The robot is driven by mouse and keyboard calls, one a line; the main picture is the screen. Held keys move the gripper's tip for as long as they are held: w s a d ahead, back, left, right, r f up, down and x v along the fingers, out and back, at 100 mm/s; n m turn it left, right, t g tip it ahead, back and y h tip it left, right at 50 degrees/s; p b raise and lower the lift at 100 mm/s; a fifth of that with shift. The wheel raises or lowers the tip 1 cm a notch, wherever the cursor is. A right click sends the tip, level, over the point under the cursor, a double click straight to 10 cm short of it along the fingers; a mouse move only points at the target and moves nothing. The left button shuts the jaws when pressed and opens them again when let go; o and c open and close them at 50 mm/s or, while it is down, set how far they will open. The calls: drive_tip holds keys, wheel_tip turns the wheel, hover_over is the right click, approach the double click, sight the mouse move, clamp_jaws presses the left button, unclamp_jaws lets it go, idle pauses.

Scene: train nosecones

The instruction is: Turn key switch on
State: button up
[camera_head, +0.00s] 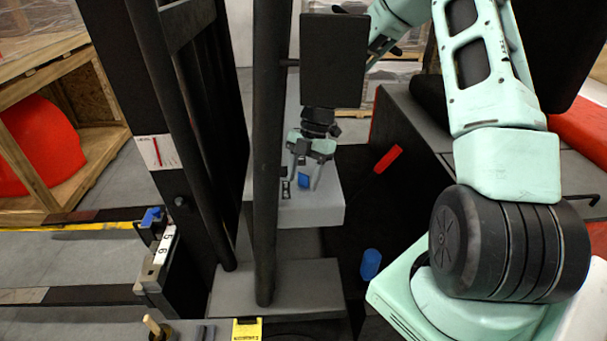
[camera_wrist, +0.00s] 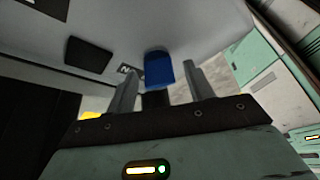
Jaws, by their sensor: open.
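The key switch shows as a small blue key piece (camera_head: 304,181) on a light grey panel (camera_head: 325,209), in the middle of the head view. In the wrist view the blue piece (camera_wrist: 158,69) stands out from the pale panel surface. My gripper (camera_head: 305,176) is open, with its two fingers pointing down at the panel. In the wrist view the gripper (camera_wrist: 162,76) has one finger on either side of the blue piece, with gaps showing. I cannot tell its depth between the fingers.
A dark upright post (camera_head: 268,150) stands left of my gripper. A red handle (camera_head: 388,159) and a blue cylinder (camera_head: 371,264) lie to the right. In the wrist view, a dark rectangle (camera_wrist: 88,56) is on the panel, left of the key.

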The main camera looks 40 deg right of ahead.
drive_tip(key=c, duration=1)
drive_tip(key=shift+m, duration=0.4)
drive_tip(key=m+t, duration=0.1)
drive_tip(key=m, duration=0.1)
drive_tip(key=shift+m+p, duration=0.3)
drive_tip(key=shift+m+t, duration=0.9)
drive_tip(key=shift+m, duration=1.1)
drive_tip(key=o, duration=1)
